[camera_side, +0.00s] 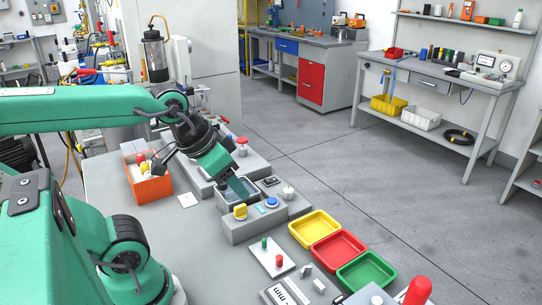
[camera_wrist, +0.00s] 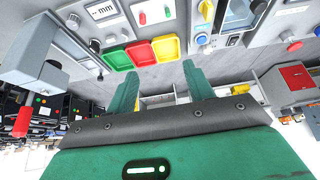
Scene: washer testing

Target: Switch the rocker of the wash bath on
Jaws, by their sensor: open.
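The wash bath is a grey housing (camera_side: 250,227) with an open basin, seen in the side view right of the table's middle. It also shows at the upper right of the wrist view (camera_wrist: 220,27). A small dark piece (camera_side: 270,181) on its far right part looks like the rocker; it also shows in the wrist view (camera_wrist: 233,40). Its on or off position is too small to tell. A yellow knob (camera_side: 240,211) and a blue button (camera_side: 271,203) sit on the near edge.
Yellow (camera_side: 314,229), red (camera_side: 338,250) and green (camera_side: 367,272) trays lie to the right. An orange bin (camera_side: 150,186) stands left of the bath. A plate with green and red knobs (camera_side: 272,258) lies in front. A white knob (camera_side: 288,192) stands close to the dark piece.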

